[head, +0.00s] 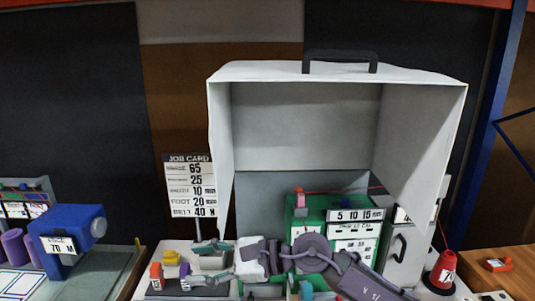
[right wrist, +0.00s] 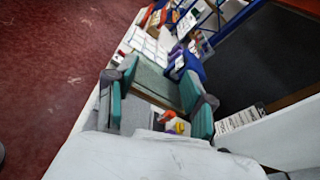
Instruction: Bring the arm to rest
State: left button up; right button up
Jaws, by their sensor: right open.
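My right arm (head: 315,255) comes in from the lower right and reaches left, low in front of the white hooded cabinet. Its right gripper (head: 200,264) has teal-lined fingers spread apart, with nothing seen held between them. In the right wrist view the gripper (right wrist: 156,92) is also open, its two teal pads on either side of a gap. My left gripper is in neither view.
The white cabinet (head: 222,150) stands behind the arm, a green machine (head: 300,222) inside it. A job card (head: 190,185) stands to its left. Small coloured blocks (head: 171,257) lie by the gripper. A blue machine (head: 75,225) is at left, a red cone (head: 442,270) at right.

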jog(key=w+d+r+m+t, duration=0.1)
jog(key=d+r+m+t, duration=0.25)
jog(key=m+t, duration=0.65)
jog(key=w+d+r+m+t, duration=0.15)
jog(key=d+m+t, duration=0.4)
jog(key=m, duration=0.85)
jog(key=s+d+f+m+h, duration=0.3)
jog(key=d+f+m+h, duration=1.35)
jog(key=m, duration=0.55)
jog(key=s+d+f+m+g, duration=0.35)
jog(key=s+f, duration=0.25)
jog(key=s, duration=0.3)
jog(key=s+d+f+m+g, duration=0.2)
jog(key=s+f+m+g, duration=0.1)
jog(key=s+f+g, duration=0.4)
jog(key=s+d+f+m+g, duration=0.2)
jog(key=s+f+m, duration=0.15)
jog(key=s, duration=0.65)
notch_tip(320, 180, down, 29)
jog(key=s+g, duration=0.2)
jog(key=s+d+f, duration=0.3)
jog(key=s+f, duration=1.1)
jog(key=s, duration=0.1)
jog(key=shift+s+n+g, duration=0.3)
jog(key=shift+s+g, duration=0.1)
